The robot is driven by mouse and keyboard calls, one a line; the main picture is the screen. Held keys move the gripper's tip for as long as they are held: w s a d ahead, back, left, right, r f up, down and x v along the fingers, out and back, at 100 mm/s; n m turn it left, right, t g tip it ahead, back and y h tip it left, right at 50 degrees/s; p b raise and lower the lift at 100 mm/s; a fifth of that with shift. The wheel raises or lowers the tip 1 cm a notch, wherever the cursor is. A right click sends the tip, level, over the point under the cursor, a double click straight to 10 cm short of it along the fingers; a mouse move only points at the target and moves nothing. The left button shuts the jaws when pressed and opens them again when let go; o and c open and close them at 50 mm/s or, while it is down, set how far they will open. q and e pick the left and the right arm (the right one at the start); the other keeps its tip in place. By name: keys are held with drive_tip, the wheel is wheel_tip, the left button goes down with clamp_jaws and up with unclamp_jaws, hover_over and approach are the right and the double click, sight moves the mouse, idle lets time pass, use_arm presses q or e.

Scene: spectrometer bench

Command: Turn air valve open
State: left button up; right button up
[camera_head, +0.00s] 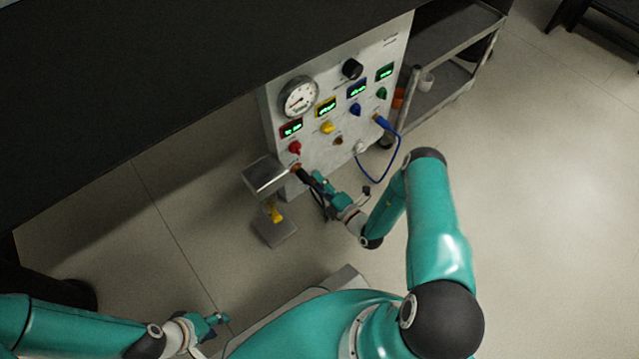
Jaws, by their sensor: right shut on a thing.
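The white panel (330,100) carries a row of coloured valve knobs: red (295,147), yellow (328,128), blue (355,109) and green (381,93). Their labels are too small to read, so I cannot tell which is the air valve. My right gripper (318,184) is at the panel's lower left, below the red knob. It is shut on a black hose end (304,175), which meets the panel at or near a port; the exact contact is unclear. My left gripper (217,320) is low at the bottom left, away from the panel; its opening is unclear.
A round gauge (299,97) and black knob (352,69) sit higher on the panel. A blue hose (398,150) loops from its right side. A grey cart (450,80) stands behind. Floor at right is clear.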

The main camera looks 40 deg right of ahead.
drive_tip(key=shift+d+f+m, duration=0.1)
drive_tip(key=shift+d+m, duration=0.15)
drive_tip(key=shift+m, duration=0.55)
drive_tip(key=o, duration=0.9)
drive_tip(key=shift+o, duration=1.3)
drive_tip(key=shift+a, duration=0.1)
drive_tip(key=shift+s, duration=0.1)
drive_tip(key=s, duration=1.2)
drive_tip(key=shift+d, duration=0.4)
